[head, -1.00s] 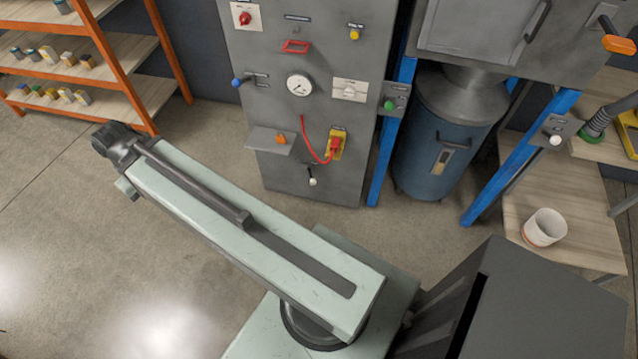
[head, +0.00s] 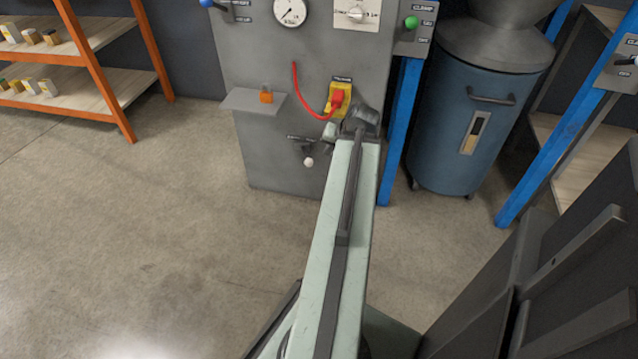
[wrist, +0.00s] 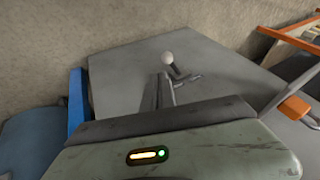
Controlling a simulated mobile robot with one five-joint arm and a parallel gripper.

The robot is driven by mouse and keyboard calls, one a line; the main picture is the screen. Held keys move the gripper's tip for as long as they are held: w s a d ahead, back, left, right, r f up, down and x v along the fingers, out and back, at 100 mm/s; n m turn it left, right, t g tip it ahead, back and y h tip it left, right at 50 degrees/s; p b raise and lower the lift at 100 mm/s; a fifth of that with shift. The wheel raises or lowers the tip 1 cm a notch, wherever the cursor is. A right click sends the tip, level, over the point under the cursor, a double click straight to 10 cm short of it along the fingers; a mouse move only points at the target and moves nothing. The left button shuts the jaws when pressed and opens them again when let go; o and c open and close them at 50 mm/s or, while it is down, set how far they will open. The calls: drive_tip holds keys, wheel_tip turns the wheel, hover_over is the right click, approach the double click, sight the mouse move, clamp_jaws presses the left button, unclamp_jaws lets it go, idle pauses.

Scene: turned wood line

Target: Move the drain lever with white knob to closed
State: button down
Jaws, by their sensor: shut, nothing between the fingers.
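The drain lever has a short dark stem and a round white knob (head: 308,161) low on the front of the grey cabinet. In the head view the knob hangs just below its dark mount; the label there is too small to read. In the wrist view the white knob (wrist: 167,58) shows just beyond my gripper (wrist: 164,78), with its dark stem running to the mount. My gripper's fingers are together and empty, pointing toward the knob. Whether they touch the lever I cannot tell.
A blue post (head: 400,130) and a blue drum (head: 470,120) stand right. Floor at left is clear.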

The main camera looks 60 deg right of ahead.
sight(306, 157)
drive_tip(key=d+b+x, duration=0.1)
drive_tip(key=b+x, duration=0.8)
drive_tip(key=x, duration=0.3)
drive_tip(key=shift+f+m, duration=0.25)
drive_tip(key=shift+m, duration=0.15)
drive_tip(key=shift+w+h, duration=0.1)
drive_tip(key=shift+h, duration=0.2)
